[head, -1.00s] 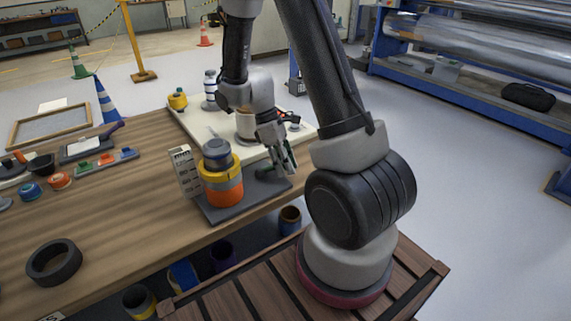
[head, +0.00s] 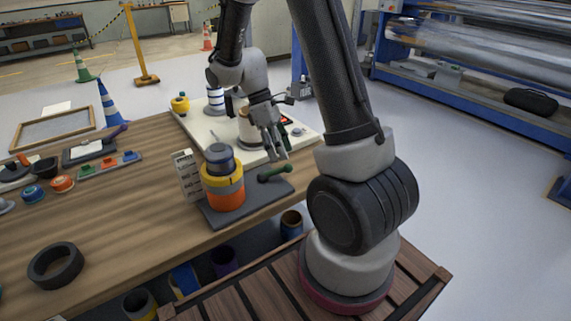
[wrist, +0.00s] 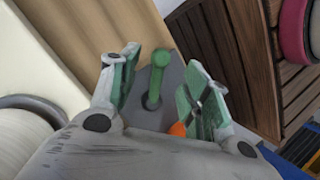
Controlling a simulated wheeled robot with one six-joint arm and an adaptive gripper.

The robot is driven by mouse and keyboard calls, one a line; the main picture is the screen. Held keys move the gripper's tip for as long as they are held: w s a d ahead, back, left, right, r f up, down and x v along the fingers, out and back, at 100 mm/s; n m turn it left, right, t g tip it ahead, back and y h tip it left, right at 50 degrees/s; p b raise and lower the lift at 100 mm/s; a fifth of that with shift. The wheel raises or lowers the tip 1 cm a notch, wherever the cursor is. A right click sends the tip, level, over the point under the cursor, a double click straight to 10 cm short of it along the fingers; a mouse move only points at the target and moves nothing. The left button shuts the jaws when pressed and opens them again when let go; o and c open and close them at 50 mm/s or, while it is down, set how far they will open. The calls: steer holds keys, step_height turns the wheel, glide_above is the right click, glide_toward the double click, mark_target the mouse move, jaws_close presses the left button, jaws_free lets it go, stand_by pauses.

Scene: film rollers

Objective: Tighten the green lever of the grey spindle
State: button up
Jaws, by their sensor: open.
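The green lever (head: 275,172) sits on a dark grey base plate (head: 225,213), to the right of a stack of orange and yellow rings around a grey spindle (head: 220,156). The lever points right, with a round knob at its end. My gripper (head: 277,152) is open and empty, just above and behind the lever in the head view. In the wrist view the lever (wrist: 157,75) shows between my two green-padded fingers, apart from both. An orange edge of the stack (wrist: 177,129) peeks out beside the right finger.
A white perforated block (head: 186,175) stands close left of the stack. Behind is a pale board (head: 200,125) with a white roll (head: 248,128) near my gripper. A black ring (head: 55,265) lies at the table's front left. The wooden table between is clear.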

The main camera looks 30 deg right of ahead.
steer(key=v, duration=0.5)
steer(key=shift+w+r, duration=0.1)
steer(key=shift+r, duration=0.1)
